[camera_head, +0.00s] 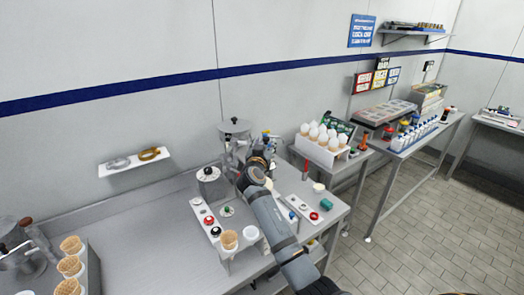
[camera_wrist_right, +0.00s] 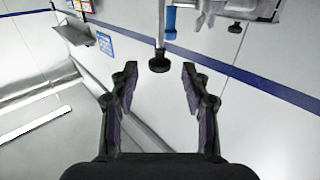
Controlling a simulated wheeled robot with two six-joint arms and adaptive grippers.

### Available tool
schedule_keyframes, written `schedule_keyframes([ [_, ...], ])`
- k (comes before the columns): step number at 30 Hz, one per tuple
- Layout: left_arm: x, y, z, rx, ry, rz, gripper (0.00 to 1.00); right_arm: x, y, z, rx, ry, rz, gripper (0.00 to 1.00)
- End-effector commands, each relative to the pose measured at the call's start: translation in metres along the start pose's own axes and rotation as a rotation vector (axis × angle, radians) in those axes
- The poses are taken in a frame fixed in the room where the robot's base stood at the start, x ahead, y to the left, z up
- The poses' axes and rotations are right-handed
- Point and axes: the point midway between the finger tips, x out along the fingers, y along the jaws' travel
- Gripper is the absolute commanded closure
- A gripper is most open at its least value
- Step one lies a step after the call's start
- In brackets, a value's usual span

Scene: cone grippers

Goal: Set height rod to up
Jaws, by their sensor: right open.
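In the wrist view, a black round knob (camera_wrist_right: 159,62) sits at the end of a thin metal rod (camera_wrist_right: 161,25). This may be the height rod; I cannot be sure. My right gripper (camera_wrist_right: 160,70) is open, with one finger on each side of the knob in the picture and a gap on both sides. I cannot tell how far beyond the fingertips the knob is. In the head view my right gripper (camera_head: 257,160) is at the metal machine (camera_head: 234,127) and partly hides it. My left gripper is not in view.
A blue handle (camera_wrist_right: 170,20) hangs close beside the rod. In the head view, a cone stand (camera_head: 242,254) with a waffle cone (camera_head: 229,239) stands near my right arm. A white rack of filled cones (camera_head: 318,153) is to the right. The left bench top (camera_head: 150,225) has free room.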

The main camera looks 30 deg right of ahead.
Motion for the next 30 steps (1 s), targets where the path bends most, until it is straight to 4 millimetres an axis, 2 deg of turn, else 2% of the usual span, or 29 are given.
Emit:
schedule_keyframes([
  [1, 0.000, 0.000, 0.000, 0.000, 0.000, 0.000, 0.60, -0.014, 0.000, 0.001, 0.003, -0.002, -0.002, 0.53],
  [6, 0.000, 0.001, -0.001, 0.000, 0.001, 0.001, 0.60, -0.054, -0.001, 0.001, 0.004, -0.003, -0.002, 0.53],
  [12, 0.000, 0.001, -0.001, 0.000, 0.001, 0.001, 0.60, -0.080, -0.001, 0.000, 0.002, -0.001, -0.001, 0.53],
  [30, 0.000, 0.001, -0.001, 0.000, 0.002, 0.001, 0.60, -0.085, 0.002, 0.003, -0.003, -0.009, 0.001, 0.53],
])
